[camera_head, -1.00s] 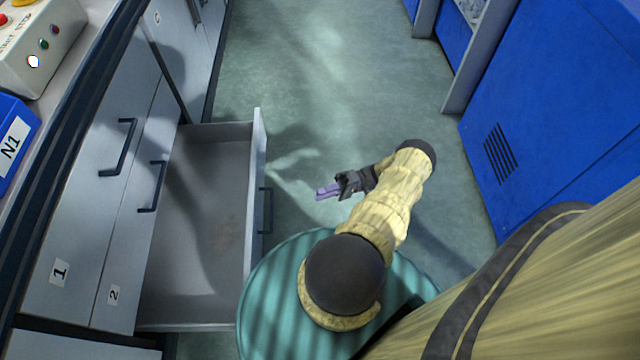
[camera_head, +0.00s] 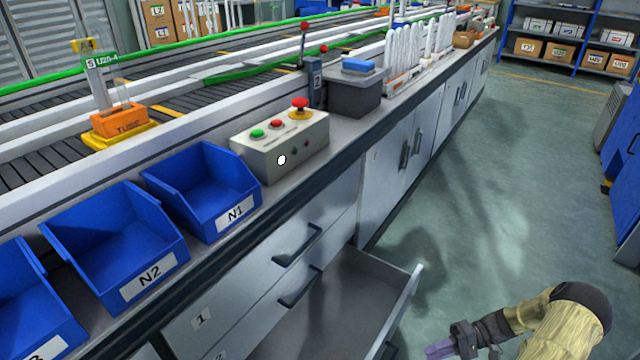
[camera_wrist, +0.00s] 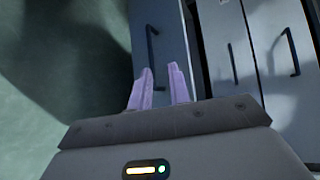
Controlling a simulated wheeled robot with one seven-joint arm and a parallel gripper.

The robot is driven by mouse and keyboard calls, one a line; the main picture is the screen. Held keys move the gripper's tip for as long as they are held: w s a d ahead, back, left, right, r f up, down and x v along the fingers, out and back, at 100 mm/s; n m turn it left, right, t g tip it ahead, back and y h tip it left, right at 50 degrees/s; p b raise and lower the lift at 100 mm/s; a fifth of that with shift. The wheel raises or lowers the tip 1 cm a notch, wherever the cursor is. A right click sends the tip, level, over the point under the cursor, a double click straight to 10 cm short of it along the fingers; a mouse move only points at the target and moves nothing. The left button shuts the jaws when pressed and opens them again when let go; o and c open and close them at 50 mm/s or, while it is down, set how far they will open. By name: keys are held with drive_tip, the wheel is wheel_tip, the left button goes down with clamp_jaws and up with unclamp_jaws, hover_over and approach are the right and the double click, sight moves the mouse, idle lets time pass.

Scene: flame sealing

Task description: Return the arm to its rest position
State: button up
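My gripper (camera_head: 441,348) is at the lower right of the head view, beside the open drawer and over the floor. My arm, in a tan sleeve, reaches to it from the right. In the wrist view the two purple fingers of my gripper (camera_wrist: 160,88) stand apart with nothing between them. The drawer front with its dark handle lies beyond the fingers in that view. My gripper touches nothing that I can see.
An open, empty-looking drawer (camera_head: 340,310) juts from the cabinet. Above it are blue bins N1 (camera_head: 205,190) and N2 (camera_head: 115,240), a button box (camera_head: 281,160) and a conveyor (camera_head: 190,97). The floor (camera_head: 480,190) to the right is clear.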

drive_tip(key=s+a+r+t+h+p, duration=0.1)
drive_tip(key=a+r+t+h+p, duration=0.15)
drive_tip(key=a+r+h, duration=0.65)
drive_tip(key=s+a+r+n+t+h+p, duration=0.1)
drive_tip(key=s+a+r+p, duration=0.15)
drive_tip(key=r, duration=1.15)
drive_tip(key=s+a+r+t+h+p, duration=0.1)
drive_tip(key=a+r+h+p, duration=0.4)
drive_tip(key=r, duration=0.7)
drive_tip(key=w+p+v, duration=0.2)
drive_tip(key=p+v, duration=1)
drive_tip(key=w+r+p+v, duration=0.1)
drive_tip(key=w+p+v, duration=0.2)
drive_tip(key=p+v, duration=0.9)
drive_tip(key=w+p+v, duration=0.3)
drive_tip(key=p+v, duration=0.9)
drive_tip(key=v, duration=0.1)
drive_tip(key=shift+d+r+y, duration=0.3)
drive_tip(key=shift+r, duration=0.3)
drive_tip(key=shift+d, duration=0.1)
